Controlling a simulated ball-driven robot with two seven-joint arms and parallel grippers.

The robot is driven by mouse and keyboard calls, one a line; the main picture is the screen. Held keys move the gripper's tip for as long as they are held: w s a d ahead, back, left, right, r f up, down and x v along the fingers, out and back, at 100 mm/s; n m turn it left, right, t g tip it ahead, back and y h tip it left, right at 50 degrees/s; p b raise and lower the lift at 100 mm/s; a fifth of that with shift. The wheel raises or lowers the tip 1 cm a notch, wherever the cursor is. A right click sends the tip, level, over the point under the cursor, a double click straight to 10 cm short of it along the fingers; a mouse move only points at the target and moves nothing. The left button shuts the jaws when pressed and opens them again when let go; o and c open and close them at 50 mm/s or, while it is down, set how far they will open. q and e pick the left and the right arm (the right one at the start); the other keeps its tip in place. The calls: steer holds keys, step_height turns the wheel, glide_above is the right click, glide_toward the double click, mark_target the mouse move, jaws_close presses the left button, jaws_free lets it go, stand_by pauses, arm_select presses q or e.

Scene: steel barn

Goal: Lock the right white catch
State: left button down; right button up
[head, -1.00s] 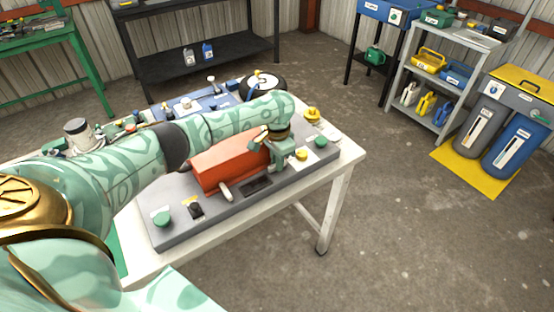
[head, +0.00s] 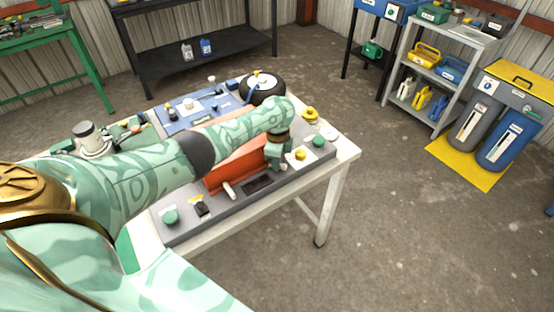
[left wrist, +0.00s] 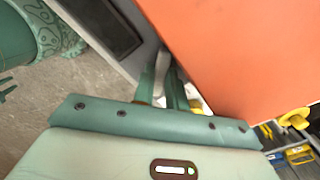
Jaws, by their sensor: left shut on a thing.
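The orange-red box (head: 236,167) sits on a grey base (head: 185,226) on the white table. The left white catch (head: 229,190) sticks out at the box's front edge. My left gripper (head: 279,162) is at the box's right end, low over the base. In the left wrist view, its green fingers (left wrist: 163,88) are shut on the right white catch (left wrist: 165,56), beside the orange wall. The fingers hide most of this catch, so its exact angle is unclear. Dark green prongs at the left edge of the wrist view may be my right gripper (left wrist: 6,88), cut off there.
The base carries green knobs (head: 171,216), a yellow knob (head: 300,155) and a dark panel (head: 257,184). A wheel (head: 262,87) and a blue board (head: 190,110) lie behind the box.

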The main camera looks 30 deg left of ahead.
arm_select(q)
steer(key=m, duration=0.3)
steer(key=shift+d+m, duration=0.1)
steer(key=shift+m, duration=0.3)
steer(key=m, duration=0.4)
steer(key=shift+m, duration=0.3)
steer(key=c, duration=1.7)
jaws_free()
